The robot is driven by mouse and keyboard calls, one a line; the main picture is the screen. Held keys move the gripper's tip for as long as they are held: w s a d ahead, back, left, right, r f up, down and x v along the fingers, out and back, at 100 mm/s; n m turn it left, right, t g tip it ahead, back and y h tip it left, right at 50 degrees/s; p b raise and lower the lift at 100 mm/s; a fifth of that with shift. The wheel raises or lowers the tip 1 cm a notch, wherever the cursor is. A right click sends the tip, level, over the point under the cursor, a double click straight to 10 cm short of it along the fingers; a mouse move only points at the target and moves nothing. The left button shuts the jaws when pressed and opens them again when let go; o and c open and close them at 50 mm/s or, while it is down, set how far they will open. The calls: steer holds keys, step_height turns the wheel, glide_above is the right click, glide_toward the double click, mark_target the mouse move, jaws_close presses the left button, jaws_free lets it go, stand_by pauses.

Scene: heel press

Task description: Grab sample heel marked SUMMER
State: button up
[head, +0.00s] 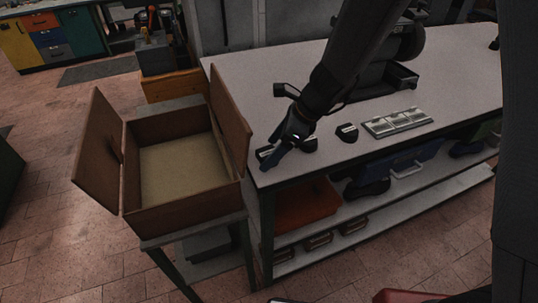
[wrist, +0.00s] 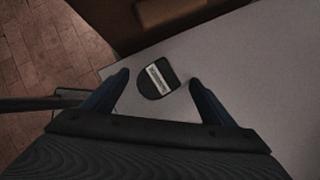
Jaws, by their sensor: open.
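In the wrist view a dark heel (wrist: 157,79) with a pale printed label lies flat on the light tabletop, between and just ahead of the fingertips. The label is too small to read. My gripper (wrist: 159,78) is open, with one blue finger on each side of the heel, apart from it. In the head view my gripper (head: 272,158) is at the table's left end and hides part of what lies under it. Another dark heel with a pale label (head: 347,132) lies on the tabletop to the right of my gripper.
An open, empty brown box (head: 185,215) stands left of the table. A metal tray with pale plates (head: 397,122) lies on the white tabletop (head: 245,80), right of the heels. The lower shelf holds an orange bin (head: 305,205) and a blue case (head: 408,163).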

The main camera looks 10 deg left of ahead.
steer(key=c, duration=1.2)
steer(key=shift+r, duration=0.15)
